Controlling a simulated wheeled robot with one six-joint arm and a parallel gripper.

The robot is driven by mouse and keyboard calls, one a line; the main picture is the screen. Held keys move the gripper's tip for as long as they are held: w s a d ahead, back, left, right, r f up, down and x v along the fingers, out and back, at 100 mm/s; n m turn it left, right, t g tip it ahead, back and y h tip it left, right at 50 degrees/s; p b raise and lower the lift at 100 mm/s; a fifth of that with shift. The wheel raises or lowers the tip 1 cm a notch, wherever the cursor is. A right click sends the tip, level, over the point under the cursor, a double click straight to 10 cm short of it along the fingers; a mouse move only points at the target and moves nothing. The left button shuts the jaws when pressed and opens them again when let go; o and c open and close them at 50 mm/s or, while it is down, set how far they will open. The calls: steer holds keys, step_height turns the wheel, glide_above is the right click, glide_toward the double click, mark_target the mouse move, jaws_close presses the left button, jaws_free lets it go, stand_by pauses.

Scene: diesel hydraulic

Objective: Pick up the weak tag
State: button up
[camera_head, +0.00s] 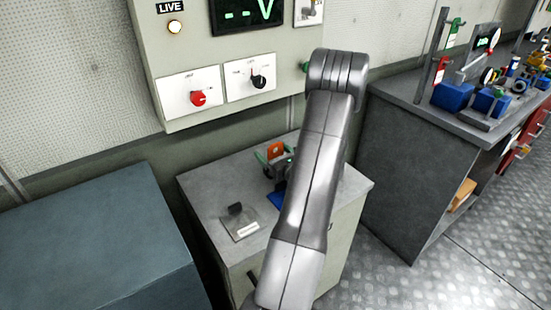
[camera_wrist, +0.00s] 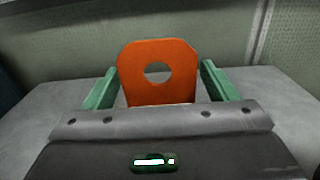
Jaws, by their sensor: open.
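My gripper (camera_wrist: 159,68) is open, with one green finger on each side of the tag and a gap to both. The tag's lower part is hidden behind my gripper's body. In the head view the orange tag (camera_head: 275,150) shows small above the grey cabinet top, at my gripper (camera_head: 276,161). My arm hides part of that area.
On the cabinet top (camera_head: 205,190) lie a grey plate with a black block (camera_head: 236,209) and a partly hidden blue object (camera_head: 277,198). A wall panel (camera_head: 225,112) with red and black knobs is behind. A dark cabinet (camera_head: 90,240) stands left, a cluttered bench (camera_head: 400,90) right.

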steer(key=c, duration=1.1)
steer(key=shift+r, duration=0.1)
